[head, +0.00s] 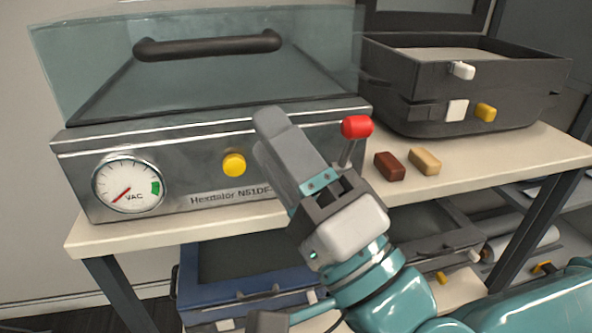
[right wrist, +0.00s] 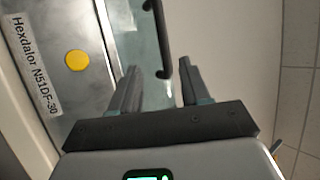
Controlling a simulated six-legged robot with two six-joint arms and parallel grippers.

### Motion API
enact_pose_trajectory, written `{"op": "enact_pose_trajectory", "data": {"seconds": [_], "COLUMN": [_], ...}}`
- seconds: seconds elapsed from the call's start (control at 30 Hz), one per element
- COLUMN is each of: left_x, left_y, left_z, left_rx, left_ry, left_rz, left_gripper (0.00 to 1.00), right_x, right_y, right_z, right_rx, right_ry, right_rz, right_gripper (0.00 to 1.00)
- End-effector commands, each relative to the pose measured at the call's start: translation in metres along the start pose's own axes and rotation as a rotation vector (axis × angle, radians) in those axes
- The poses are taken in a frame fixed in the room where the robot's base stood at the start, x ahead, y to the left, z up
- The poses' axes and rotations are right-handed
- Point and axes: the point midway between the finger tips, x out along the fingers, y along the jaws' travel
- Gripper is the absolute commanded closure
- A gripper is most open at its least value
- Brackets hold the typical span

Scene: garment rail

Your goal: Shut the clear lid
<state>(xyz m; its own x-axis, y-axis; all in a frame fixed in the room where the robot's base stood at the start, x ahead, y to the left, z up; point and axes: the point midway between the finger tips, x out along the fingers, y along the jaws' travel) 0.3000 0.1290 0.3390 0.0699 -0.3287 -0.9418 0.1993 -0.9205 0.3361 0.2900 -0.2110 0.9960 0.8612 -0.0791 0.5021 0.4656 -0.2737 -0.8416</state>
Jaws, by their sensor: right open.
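The clear lid (head: 60,62) is a see-through panel with a dark bar handle (head: 208,45) on the steel vacuum machine (head: 190,150). It appears raised and tilted above the machine's top; its exact angle is hard to tell. My right gripper (head: 268,130) is in front of the machine's front panel, below and to the right of the handle. In the right wrist view its two fingers (right wrist: 160,88) are apart with nothing between them. The handle shows beyond the fingertips there (right wrist: 160,40), with a visible gap.
A red-knobbed lever (head: 356,127) stands close to the right gripper. A brown block (head: 389,166) and a tan block (head: 425,161) lie on the bench (head: 540,152) beside a dark bin (head: 440,95). A blue case (head: 245,283) sits on the shelf below.

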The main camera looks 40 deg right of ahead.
Motion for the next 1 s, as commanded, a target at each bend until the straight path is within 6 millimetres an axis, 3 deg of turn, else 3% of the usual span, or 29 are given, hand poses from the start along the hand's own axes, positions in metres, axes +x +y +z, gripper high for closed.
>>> {"op": "enact_pose_trajectory", "data": {"seconds": [0.1, 0.3, 1.0], "left_x": [0.010, 0.015, 0.015], "left_y": [-0.005, -0.008, -0.009], "left_z": [-0.002, -0.004, -0.005], "left_rx": [-0.005, -0.011, -0.012], "left_ry": [0.006, 0.011, 0.013], "left_rz": [-0.001, -0.001, -0.001], "left_gripper": [0.47, 0.47, 0.47], "right_x": [-0.015, -0.027, -0.030], "right_y": [0.002, 0.001, 0.000], "right_z": [0.002, 0.001, 0.001], "right_rx": [0.006, 0.003, -0.001], "right_ry": [-0.004, -0.002, -0.001], "right_rz": [-0.008, -0.003, 0.001], "right_gripper": [0.54, 0.54, 0.54]}}
